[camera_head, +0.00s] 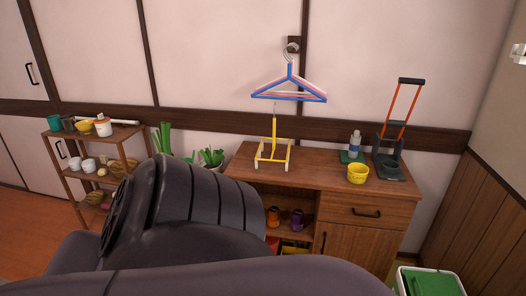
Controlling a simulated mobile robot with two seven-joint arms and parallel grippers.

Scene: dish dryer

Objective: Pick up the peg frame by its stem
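The peg frame (273,153) stands upright on the left part of the wooden cabinet top. It is a small yellow and white frame with a thin yellow stem (275,127) rising from its middle. The stem's upper end comes close below the hanging clothes hangers; I cannot tell whether it touches anything there. Neither of my grippers shows. Large dark links of my own arm fill the lower left and bottom of the view and hide part of the cabinet's left side.
Blue, pink and white hangers (289,88) hang from a wall hook. A yellow cup (357,173), a bottle (354,142) and a dark stand with an orange-red handle (400,125) occupy the cabinet's (310,165) right side. A shelf (70,170) with dishes is at left.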

